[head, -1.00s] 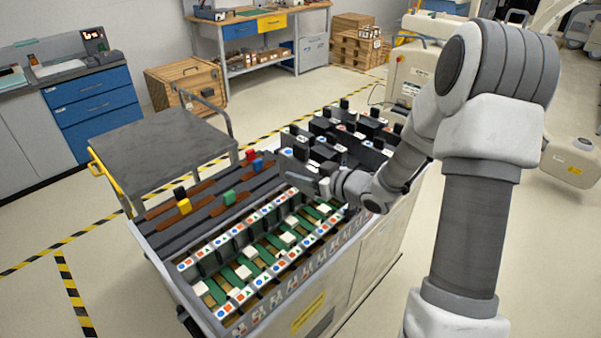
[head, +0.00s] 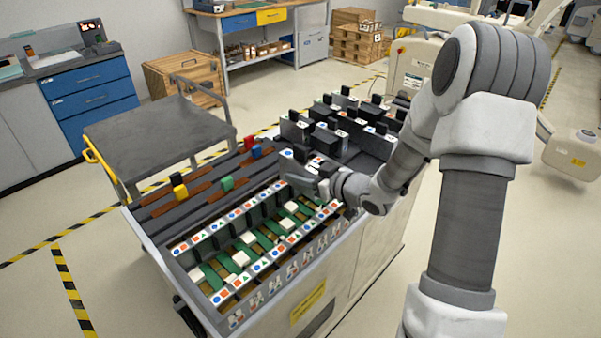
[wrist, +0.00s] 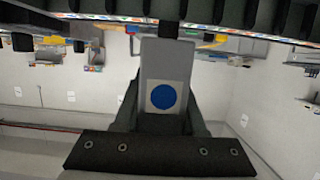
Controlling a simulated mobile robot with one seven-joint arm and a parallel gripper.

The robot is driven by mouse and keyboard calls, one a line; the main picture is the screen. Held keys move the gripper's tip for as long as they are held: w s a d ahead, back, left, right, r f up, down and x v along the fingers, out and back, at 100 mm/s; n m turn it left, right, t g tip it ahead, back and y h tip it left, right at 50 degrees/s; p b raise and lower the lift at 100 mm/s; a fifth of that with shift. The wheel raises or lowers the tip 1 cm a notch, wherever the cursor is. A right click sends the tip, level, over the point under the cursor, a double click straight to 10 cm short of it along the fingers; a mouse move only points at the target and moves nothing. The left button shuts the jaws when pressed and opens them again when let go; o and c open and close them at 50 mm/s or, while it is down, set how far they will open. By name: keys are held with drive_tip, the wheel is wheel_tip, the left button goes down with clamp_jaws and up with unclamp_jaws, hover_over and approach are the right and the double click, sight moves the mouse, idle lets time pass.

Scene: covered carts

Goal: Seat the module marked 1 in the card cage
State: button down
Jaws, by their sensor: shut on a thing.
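My gripper (head: 308,183) is over the right end of the card cage. The cage (head: 180,249) is the section of the cart with green strips between two rails of symbol labels. In the wrist view my gripper (wrist: 163,115) is shut on a grey module (wrist: 165,62) with a blue disc on a white label. I see no number 1 on it. In the head view I cannot clearly tell the held module from the dark parts behind. Whether it touches the cage cannot be told.
Several dark labelled modules (head: 325,137) stand upright in the cart's right section, close behind my gripper. A grey-topped trolley (head: 158,135) stands beyond the cart.

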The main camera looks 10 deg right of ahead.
sight(307, 161)
drive_tip(key=shift+f+b, duration=3.3)
drive_tip(key=shift+f, duration=1.1)
drive_tip(key=shift+s+f+b, duration=0.3)
drive_tip(key=shift+f+b, duration=0.15)
drive_tip(key=shift+f, duration=0.25)
drive_tip(key=r+p, duration=0.4)
drive_tip(key=r, duration=0.1)
drive_tip(key=r+p, duration=0.9)
drive_tip(key=r, duration=0.1)
drive_tip(key=shift+w, duration=0.3)
drive_tip(key=shift+f, duration=0.2)
drive_tip(key=shift+f+b, duration=2.2)
drive_tip(key=shift+f, duration=0.6)
drive_tip(key=shift+f+b, duration=1.15)
drive_tip(key=shift+f, duration=0.3)
